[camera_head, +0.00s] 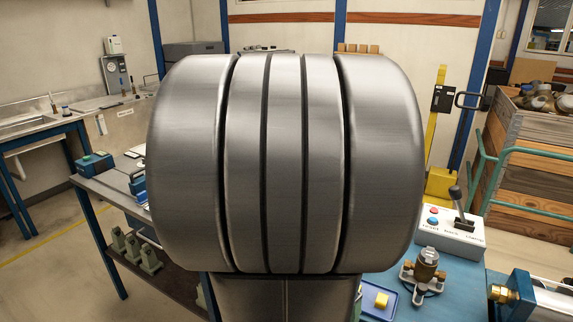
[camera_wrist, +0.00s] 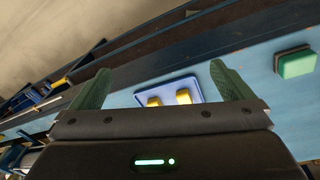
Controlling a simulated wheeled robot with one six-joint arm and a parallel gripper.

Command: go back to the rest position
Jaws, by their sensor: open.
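My gripper (camera_wrist: 162,90) shows in the wrist view with its two green fingers spread apart and nothing between them. It is open above the blue bench. Beyond the fingertips lies a blue tray (camera_wrist: 198,88) with two small yellow pieces (camera_wrist: 183,96) in it. In the head view my own arm fills the middle and hides the gripper. A corner of the tray (camera_head: 369,306) and one yellow piece show at the arm's lower right.
The blue bench (camera_head: 462,277) holds a control box (camera_head: 450,232) with buttons and a lever, a brass meter (camera_head: 427,262) on a stand and a brass fitting (camera_head: 503,294). A green and black block (camera_wrist: 296,63) lies right of the tray. A wooden crate (camera_head: 530,180) stands at the right.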

